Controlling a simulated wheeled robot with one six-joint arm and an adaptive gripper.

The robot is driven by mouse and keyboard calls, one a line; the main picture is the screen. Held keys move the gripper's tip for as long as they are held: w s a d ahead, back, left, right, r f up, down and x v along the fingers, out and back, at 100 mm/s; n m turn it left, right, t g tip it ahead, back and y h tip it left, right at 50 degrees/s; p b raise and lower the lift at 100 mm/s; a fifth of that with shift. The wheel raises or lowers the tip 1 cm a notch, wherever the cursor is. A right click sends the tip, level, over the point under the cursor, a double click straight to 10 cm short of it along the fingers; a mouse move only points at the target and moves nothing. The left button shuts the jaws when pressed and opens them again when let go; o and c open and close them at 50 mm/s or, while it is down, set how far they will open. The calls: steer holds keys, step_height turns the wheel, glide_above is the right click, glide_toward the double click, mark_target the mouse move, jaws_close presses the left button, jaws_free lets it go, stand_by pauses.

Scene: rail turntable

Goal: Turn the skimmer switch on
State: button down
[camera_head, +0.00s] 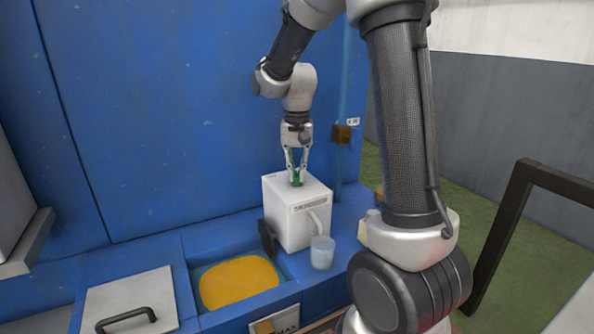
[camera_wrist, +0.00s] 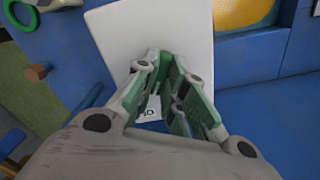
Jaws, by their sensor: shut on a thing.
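The white skimmer box (camera_head: 287,226) stands on the blue deck, with a dark label and a pipe on its front. Its white top (camera_wrist: 115,32) fills the upper middle of the wrist view. My gripper (camera_head: 297,178) points straight down at the top of the box, its tips at that surface. In the wrist view my gripper (camera_wrist: 165,85) has its green-padded fingers close together, shut on the skimmer switch. The switch itself is mostly hidden between the fingers. A small white label (camera_wrist: 150,109) with dark marks shows beside them. The switch's position cannot be read.
An opening with orange contents (camera_head: 238,281) lies left of the box. A clear cup (camera_head: 322,253) stands at its front right. A grey lid with a dark handle (camera_head: 127,306) is at lower left. A blue wall (camera_head: 180,120) rises close behind.

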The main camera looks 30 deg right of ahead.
mark_target(297, 174)
steer(key=shift+n, duration=0.3)
steer(key=n, duration=0.5)
steer(key=shift+n, duration=0.3)
steer(key=n, duration=0.5)
steer(key=shift+n, duration=0.3)
steer(key=c, duration=1.5)
jaws_free()
step_height(297, 174, up, 12)
steer(key=shift+r, duration=0.1)
